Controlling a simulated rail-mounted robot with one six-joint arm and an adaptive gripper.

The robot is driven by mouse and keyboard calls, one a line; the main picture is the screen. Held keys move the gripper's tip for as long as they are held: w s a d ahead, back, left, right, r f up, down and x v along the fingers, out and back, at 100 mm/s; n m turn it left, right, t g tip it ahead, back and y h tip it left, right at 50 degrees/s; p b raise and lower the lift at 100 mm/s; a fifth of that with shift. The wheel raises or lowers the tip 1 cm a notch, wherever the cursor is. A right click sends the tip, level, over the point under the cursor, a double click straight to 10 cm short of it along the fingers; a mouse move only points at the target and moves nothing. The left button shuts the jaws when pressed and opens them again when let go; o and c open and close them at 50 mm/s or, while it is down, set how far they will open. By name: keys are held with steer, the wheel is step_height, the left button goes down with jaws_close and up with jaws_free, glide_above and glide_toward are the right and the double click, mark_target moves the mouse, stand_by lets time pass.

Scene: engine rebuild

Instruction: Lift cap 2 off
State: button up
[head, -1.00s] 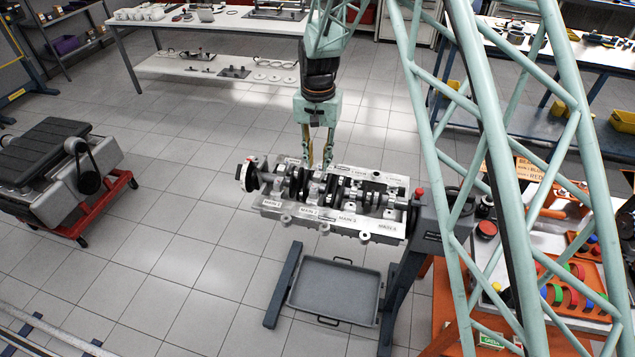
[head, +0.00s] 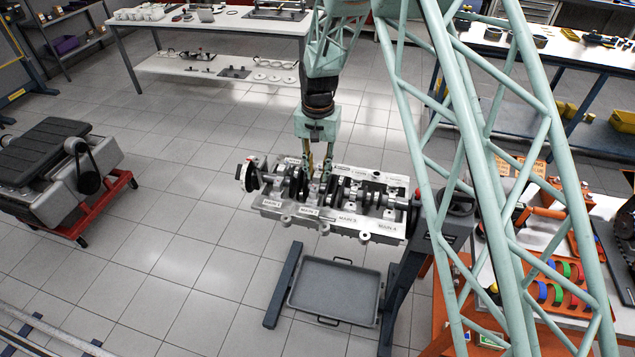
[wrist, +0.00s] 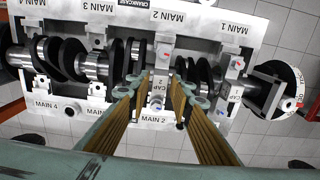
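Cap 2 (wrist: 157,93) is a light metal bearing cap over the crankshaft (wrist: 95,67) in the engine block (head: 343,222). It sits between the labels MAIN 2 in the wrist view. My gripper (wrist: 161,82) points down at it, one finger on each side. The fingers are apart, with cap 2 between them, and I cannot tell whether either touches it. In the head view my gripper (head: 318,175) is low over the block's left half, and cap 2 is hard to make out there.
The block hangs on a dark stand (head: 400,285) above a grey tray (head: 335,290). An orange table with coloured rings (head: 558,293) is at right.

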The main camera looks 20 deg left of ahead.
mark_target(318, 174)
stand_by(0.4)
jaws_close()
steer(key=shift+r, duration=0.1)
step_height(318, 174, up, 10)
stand_by(0.8)
stand_by(0.5)
